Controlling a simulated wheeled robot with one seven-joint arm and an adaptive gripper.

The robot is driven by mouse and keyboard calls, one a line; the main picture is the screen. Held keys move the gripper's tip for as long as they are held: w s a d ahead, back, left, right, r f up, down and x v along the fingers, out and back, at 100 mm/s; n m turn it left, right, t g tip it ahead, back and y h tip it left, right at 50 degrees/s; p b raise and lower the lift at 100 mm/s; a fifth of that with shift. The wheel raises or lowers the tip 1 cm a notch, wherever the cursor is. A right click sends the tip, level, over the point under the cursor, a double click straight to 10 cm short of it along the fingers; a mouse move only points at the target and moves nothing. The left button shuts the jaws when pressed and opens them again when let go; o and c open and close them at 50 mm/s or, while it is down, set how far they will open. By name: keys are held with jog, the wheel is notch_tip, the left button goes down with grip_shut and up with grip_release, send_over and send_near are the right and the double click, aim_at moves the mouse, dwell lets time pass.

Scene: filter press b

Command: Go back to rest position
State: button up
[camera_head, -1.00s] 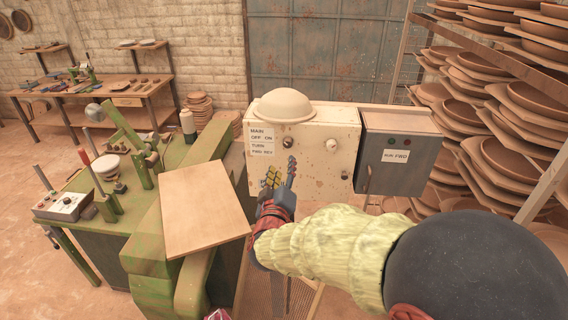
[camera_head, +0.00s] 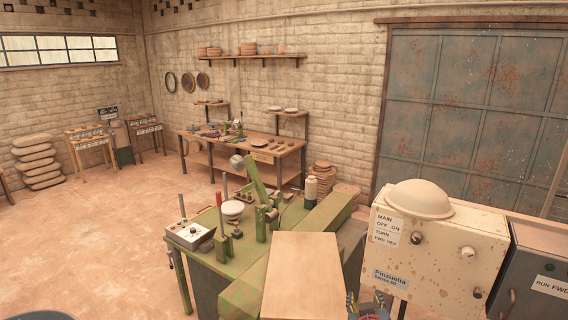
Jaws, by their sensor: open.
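My gripper (camera_head: 367,302) shows only at the bottom edge of the view, right of the wooden board. Its fingertips are apart and nothing is seen between them. The rest of my arm is out of view. The cream control box (camera_head: 440,250) with its knobs and labels stands to the right of and above the gripper, apart from it. A rounded pale dome (camera_head: 419,198) sits on top of the box.
A wooden board (camera_head: 302,275) lies on the green machine (camera_head: 243,298) left of the gripper. A grey box (camera_head: 540,265) labelled RUN FWD is at the right edge. A workbench (camera_head: 240,150) stands at the back. The floor (camera_head: 90,235) at left is clear.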

jog(key=s+a+f+g+y+b, duration=0.45)
jog(key=s+a+f, duration=0.35)
jog(key=s, duration=0.3)
jog(key=s+d+f+g+b, duration=0.1)
jog(key=s+d+f+b, duration=0.1)
jog(key=s+b, duration=0.6)
jog(key=s+d+f+m+g+h+b, duration=0.1)
jog(key=s+f+b, duration=0.3)
jog(key=s+b, duration=0.5)
jog(key=shift+s+d+f+b, duration=0.15)
jog(key=shift+d+f+b, duration=0.25)
jog(key=shift+d+b, duration=0.35)
jog(key=shift+h, duration=0.25)
jog(key=shift+c, duration=1)
